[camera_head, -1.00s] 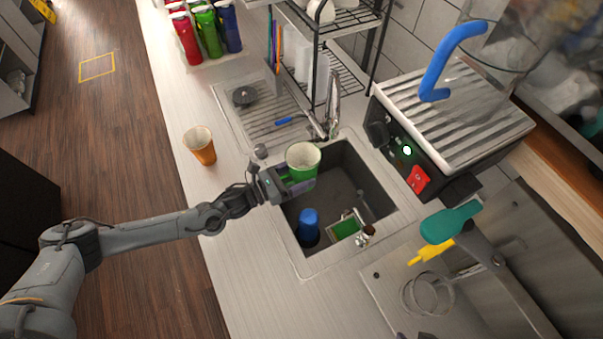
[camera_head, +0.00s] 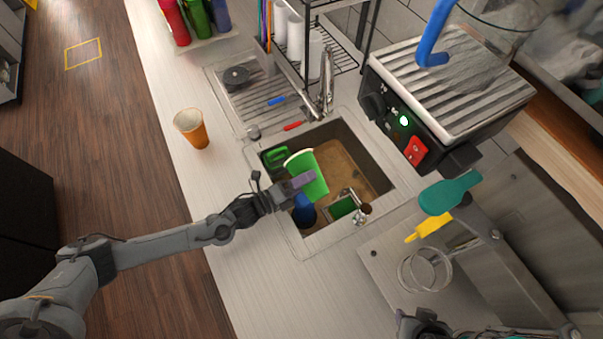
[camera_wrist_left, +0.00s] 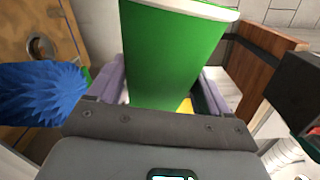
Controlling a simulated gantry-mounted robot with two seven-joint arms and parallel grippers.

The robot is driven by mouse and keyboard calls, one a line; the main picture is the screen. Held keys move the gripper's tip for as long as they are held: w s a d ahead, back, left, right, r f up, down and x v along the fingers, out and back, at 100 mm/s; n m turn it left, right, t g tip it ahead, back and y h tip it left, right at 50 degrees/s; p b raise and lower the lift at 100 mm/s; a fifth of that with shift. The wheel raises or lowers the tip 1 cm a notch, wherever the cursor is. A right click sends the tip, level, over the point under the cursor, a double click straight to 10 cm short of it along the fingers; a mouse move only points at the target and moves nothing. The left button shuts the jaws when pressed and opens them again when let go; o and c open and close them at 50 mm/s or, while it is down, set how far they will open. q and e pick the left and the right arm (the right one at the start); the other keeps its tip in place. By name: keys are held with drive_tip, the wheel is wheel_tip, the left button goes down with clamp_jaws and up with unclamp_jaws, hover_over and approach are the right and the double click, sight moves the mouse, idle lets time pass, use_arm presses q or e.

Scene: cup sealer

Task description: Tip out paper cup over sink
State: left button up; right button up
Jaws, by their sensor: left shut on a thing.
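A green paper cup (camera_head: 309,176) with a white rim is held over the sink (camera_head: 375,178), tilted, its rim toward the upper left in the head view. My left gripper (camera_head: 303,182) is shut on the cup, one finger showing across its side. In the left wrist view the cup (camera_wrist_left: 170,55) stands between the two fingers. The sink floor looks brown. The cup's inside is hidden. A second, orange paper cup (camera_head: 198,136) stands on the counter left of the sink. Part of my right arm shows at the bottom right; its fingers cannot be made out.
In the sink are a blue brush (camera_wrist_left: 45,92), a green item (camera_head: 276,157) and a small basket with a green sponge (camera_head: 342,207). The faucet (camera_head: 326,85) stands behind. A black sealing machine (camera_head: 450,90) is at the right. The counter's front left is clear.

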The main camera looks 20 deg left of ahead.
sight(302, 171)
use_arm(q)
wheel_tip(302, 171, up, 2)
drive_tip(key=n+p, duration=0.1)
drive_tip(key=n, duration=0.1)
drive_tip(key=n+p, duration=0.1)
drive_tip(key=n, duration=0.2)
drive_tip(key=shift+w+r, duration=0.1)
drive_tip(key=shift+r, duration=0.1)
drive_tip(key=n, duration=0.1)
drive_tip(key=r+n+p, duration=0.1)
drive_tip(key=n+p, duration=0.1)
drive_tip(key=shift+w+a+r, duration=0.25)
drive_tip(key=shift+w+a, duration=0.05)
drive_tip(key=shift+a, duration=0.1)
drive_tip(key=shift+w+a+r+n+p, duration=0.15)
drive_tip(key=shift+r+n+p, duration=0.2)
drive_tip(key=shift+n, duration=0.75)
drive_tip(key=shift+f, duration=0.1)
